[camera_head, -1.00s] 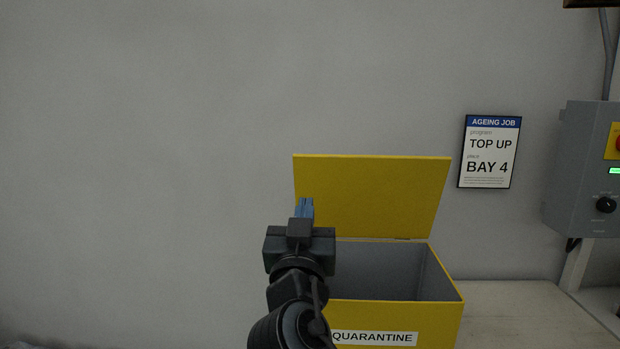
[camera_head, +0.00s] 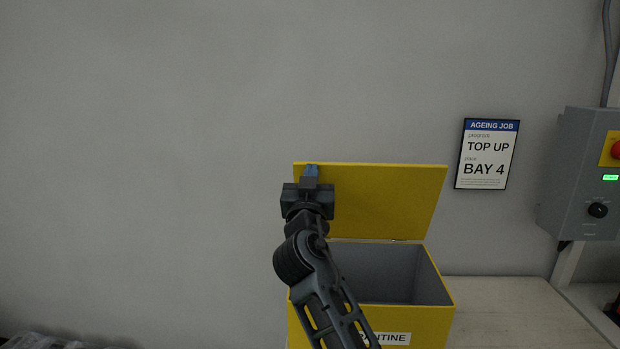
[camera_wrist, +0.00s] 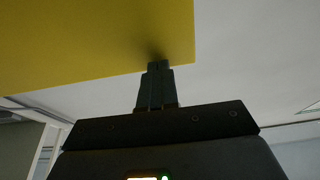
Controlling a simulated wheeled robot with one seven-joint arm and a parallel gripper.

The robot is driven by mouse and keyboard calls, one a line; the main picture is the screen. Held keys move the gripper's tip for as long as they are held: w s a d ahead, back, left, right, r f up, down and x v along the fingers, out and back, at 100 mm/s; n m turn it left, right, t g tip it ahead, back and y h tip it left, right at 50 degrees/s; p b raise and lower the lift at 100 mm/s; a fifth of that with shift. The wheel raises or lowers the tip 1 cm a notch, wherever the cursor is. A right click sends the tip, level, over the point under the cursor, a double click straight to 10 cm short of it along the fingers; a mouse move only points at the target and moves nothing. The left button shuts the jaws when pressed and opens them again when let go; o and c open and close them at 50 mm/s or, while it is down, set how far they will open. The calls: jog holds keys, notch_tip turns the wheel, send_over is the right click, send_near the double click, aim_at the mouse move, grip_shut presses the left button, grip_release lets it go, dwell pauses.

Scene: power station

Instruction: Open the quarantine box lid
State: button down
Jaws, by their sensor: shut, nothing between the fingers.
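The yellow quarantine box (camera_head: 432,318) stands on a pale bench with its label partly hidden by my arm. Its lid (camera_head: 395,195) is raised at the back edge and stands near upright, leaning toward the wall, so the grey interior shows. My gripper (camera_head: 311,170) is shut and empty, in front of the lid's upper left corner. In the wrist view the shut fingertips (camera_wrist: 158,66) reach to the lid's yellow face (camera_wrist: 80,40) near its edge; they look to be touching it or very close.
A grey control box (camera_head: 585,175) with a red button and a dial is on the right. A sign (camera_head: 487,155) hangs on the wall behind. The bench top (camera_head: 510,310) right of the box is clear.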

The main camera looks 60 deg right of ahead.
jog(key=shift+d, duration=0.2)
jog(key=b+x, duration=0.2)
jog(key=x, duration=0.1)
jog(key=shift+w+d+r, duration=0.25)
jog(key=shift+d+r, duration=0.05)
jog(key=shift+d, duration=0.1)
dwell(0.3)
